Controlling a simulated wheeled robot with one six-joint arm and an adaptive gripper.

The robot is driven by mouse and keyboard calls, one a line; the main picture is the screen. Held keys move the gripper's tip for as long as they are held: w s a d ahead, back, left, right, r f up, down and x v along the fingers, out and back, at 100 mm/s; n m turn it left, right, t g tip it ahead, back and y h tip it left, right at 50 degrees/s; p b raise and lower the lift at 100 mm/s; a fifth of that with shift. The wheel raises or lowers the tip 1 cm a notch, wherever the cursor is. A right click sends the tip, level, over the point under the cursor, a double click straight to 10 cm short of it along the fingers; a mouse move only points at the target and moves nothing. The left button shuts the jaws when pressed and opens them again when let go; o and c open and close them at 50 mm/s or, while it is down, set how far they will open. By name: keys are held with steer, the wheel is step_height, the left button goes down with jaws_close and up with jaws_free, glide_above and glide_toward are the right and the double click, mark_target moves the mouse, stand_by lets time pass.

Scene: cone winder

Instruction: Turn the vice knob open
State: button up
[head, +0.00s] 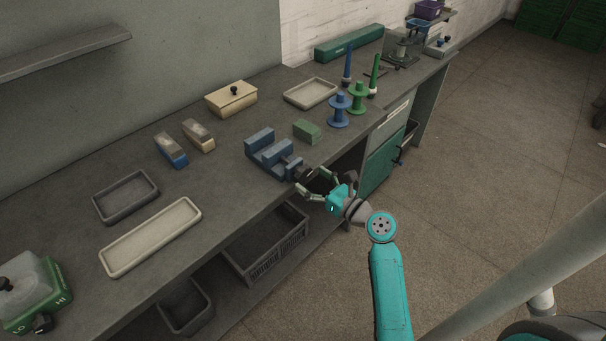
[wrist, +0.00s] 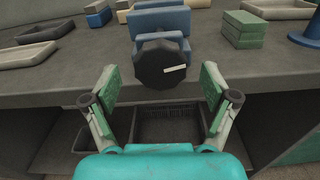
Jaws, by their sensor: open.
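The blue vice (head: 271,154) sits near the front edge of the bench, its jaws apart with a gap between them. In the wrist view the vice (wrist: 160,20) is straight ahead. Its dark round knob (wrist: 162,66) faces me, with a pale mark pointing to the right. In the head view the knob is partly hidden by my gripper. My gripper (head: 314,182) is at the bench front, level with the knob. In the wrist view my gripper (wrist: 160,90) is open, one finger on each side and nearer to me than the knob, apparently not touching it.
A green block (head: 307,130) and blue and green spools (head: 340,111) stand right of the vice. Two brushes or blocks (head: 185,143) and trays (head: 150,237) lie to the left. A dark crate (head: 265,245) sits on the shelf below.

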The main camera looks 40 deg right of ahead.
mark_target(306, 176)
steer(key=shift+w, duration=1.65)
steer(key=c, duration=1.2)
